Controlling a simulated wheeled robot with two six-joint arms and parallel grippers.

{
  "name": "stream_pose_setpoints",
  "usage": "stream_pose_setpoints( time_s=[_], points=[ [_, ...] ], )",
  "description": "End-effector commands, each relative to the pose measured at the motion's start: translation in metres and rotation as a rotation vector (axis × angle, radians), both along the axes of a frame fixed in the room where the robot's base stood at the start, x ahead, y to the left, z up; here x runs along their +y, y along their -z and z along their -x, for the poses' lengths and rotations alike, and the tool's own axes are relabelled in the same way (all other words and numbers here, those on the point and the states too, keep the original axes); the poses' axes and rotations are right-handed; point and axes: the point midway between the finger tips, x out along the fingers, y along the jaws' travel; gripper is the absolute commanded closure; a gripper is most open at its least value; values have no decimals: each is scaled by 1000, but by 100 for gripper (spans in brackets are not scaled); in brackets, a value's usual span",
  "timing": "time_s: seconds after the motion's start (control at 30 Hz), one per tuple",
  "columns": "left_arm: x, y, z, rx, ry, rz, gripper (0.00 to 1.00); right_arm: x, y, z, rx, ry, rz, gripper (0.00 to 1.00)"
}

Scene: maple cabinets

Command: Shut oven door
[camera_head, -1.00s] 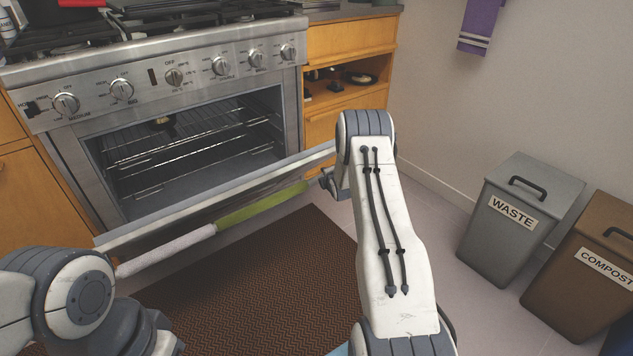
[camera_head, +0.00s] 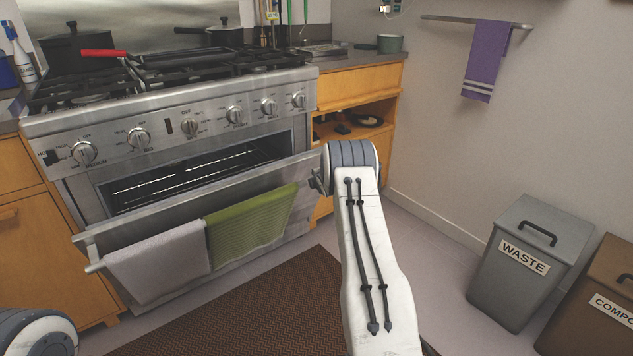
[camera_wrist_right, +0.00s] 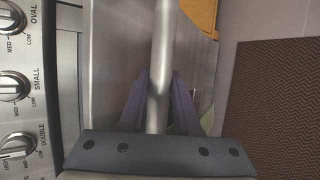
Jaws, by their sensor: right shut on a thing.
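The steel oven door (camera_head: 190,205) is partly open and tilted outward, with the dark cavity and racks (camera_head: 190,178) showing above its top edge. A white towel (camera_head: 160,262) and a green towel (camera_head: 250,224) hang over its handle bar. My right gripper (camera_wrist_right: 158,85) is shut around the handle bar (camera_wrist_right: 163,50) in the right wrist view. In the head view the right arm reaches the right end of the door, and its wrist hides the fingers. My left gripper is out of view; only part of the left arm shows at the lower left.
A brown mat (camera_head: 250,310) lies on the floor before the stove. A grey waste bin (camera_head: 530,262) and a brown compost bin (camera_head: 605,300) stand at the right. Wooden cabinets (camera_head: 358,85) flank the stove.

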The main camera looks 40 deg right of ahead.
Motion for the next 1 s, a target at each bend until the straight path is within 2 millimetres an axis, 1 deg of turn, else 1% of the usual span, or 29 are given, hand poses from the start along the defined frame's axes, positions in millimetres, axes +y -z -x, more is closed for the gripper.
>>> stream_pose_setpoints(
  time_s=[0.03,0.17,0.2,0.23,0.27,0.57,0.67,0.83,1.0],
  points=[
    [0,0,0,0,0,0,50,-3,-3,0,-7,5,1,100],
    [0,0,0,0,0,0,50,-3,-3,0,-7,5,1,100],
    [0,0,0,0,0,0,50,-3,-3,0,-7,5,1,57],
    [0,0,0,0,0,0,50,-3,-3,0,-7,5,1,46],
    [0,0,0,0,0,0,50,-3,-3,0,-7,5,1,39],
    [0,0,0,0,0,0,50,-2,-1,1,-3,4,0,39],
    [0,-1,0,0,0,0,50,-1,-4,4,-3,4,0,39],
    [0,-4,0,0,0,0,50,5,-14,18,-3,4,-1,39],
    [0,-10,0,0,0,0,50,16,-28,42,-3,5,0,39]
  ],
)
